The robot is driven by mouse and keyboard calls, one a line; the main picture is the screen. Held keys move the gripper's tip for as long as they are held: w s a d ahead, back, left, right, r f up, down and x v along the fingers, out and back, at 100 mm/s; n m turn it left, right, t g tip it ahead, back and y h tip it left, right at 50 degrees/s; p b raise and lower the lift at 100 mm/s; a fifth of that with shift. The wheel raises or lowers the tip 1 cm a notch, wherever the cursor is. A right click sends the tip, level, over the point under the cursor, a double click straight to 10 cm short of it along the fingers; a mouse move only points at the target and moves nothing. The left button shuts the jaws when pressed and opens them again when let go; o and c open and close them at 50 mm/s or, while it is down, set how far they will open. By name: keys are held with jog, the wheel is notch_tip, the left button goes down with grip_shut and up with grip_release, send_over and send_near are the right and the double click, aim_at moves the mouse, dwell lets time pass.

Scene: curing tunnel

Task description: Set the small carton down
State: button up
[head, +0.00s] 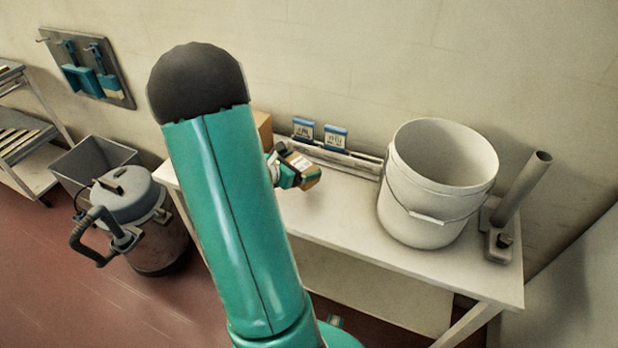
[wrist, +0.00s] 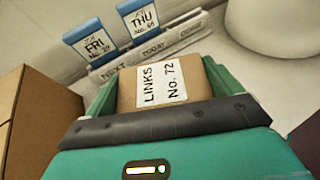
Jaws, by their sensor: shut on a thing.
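The small carton (wrist: 160,85) is brown, with a white label reading "LINKS No. 72". In the wrist view it sits between the two green fingers of my gripper (wrist: 160,92), which is shut on it. In the head view the carton (head: 304,174) shows just right of my arm, over the white table (head: 345,210). My gripper (head: 288,172) is partly hidden there behind my arm. I cannot tell whether the carton touches the tabletop.
A larger brown box (wrist: 38,125) stands left of my gripper. Behind are blue cards (wrist: 92,42) marked FRI and THU on a rail (wrist: 150,50). A white bucket (head: 425,215) stands to the right, beside a grey pipe stand (head: 520,190). The table front between is clear.

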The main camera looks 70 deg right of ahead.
aim_at(307, 169)
jog(key=f, duration=0.1)
jog(key=s+d, duration=0.1)
jog(key=f, duration=0.1)
jog(key=shift+s+d+f, duration=0.4)
jog(key=shift+d+f, duration=0.05)
jog(key=shift+f, duration=0.8)
jog(key=shift+s+d+f, duration=0.1)
jog(key=shift+f, duration=0.85)
jog(key=shift+f, duration=0.1)
jog(key=o, duration=0.8)
jog(key=v, duration=1.2)
